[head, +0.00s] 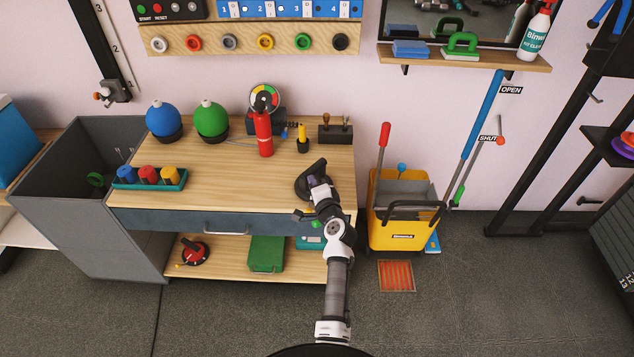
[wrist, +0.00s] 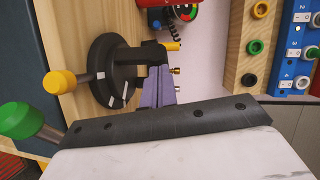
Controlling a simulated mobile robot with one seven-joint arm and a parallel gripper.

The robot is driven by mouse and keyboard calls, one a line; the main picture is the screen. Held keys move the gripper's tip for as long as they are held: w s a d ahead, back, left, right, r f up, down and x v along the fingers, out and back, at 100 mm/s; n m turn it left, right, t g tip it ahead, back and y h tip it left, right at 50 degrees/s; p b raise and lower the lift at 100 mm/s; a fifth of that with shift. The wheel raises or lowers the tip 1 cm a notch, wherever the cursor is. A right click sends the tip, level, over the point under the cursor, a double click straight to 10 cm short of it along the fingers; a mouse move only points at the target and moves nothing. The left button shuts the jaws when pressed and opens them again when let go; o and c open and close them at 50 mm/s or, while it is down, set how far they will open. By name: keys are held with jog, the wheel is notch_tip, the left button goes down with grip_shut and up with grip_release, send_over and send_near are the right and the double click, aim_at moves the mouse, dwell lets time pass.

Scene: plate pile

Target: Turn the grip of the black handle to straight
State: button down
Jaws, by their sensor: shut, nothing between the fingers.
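The black handle (head: 301,187) stands at the right front of the bench, partly hidden behind my gripper in the head view. The wrist view shows its round black base (wrist: 104,84) with white marks, and a black grip (wrist: 130,54) reaching across the base toward the right. My gripper (head: 313,180) is over the handle. Its purple fingers (wrist: 160,88) are shut with nothing between them and lie close beside the grip. I cannot tell whether they touch it. The grip's exact angle against the marks is hard to read.
A yellow knob (wrist: 58,81) and a green knob (wrist: 20,120) stand near the bench front. Behind the handle are a yellow item (head: 302,142), a red extinguisher (head: 264,134) and a dark block (head: 335,134). A yellow mop bucket (head: 400,233) stands right of the bench. The bench middle is clear.

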aim_at(302, 179)
jog(key=shift+a+r+m+h+p, duration=0.1)
jog(key=shift+a+m+h+p, duration=0.25)
jog(key=shift+a+m+h, duration=0.25)
jog(key=shift+w+a+p, duration=0.15)
jog(key=shift+a+p, duration=0.05)
jog(key=shift+a, duration=0.35)
jog(key=shift+w+a+p, duration=0.15)
jog(key=shift+a, duration=0.35)
jog(key=shift+w+a, duration=0.55)
jog(key=shift+a, duration=0.25)
jog(key=shift+w+a, duration=0.5)
jog(key=shift+w, duration=0.1)
jog(key=shift+w+a, duration=0.1)
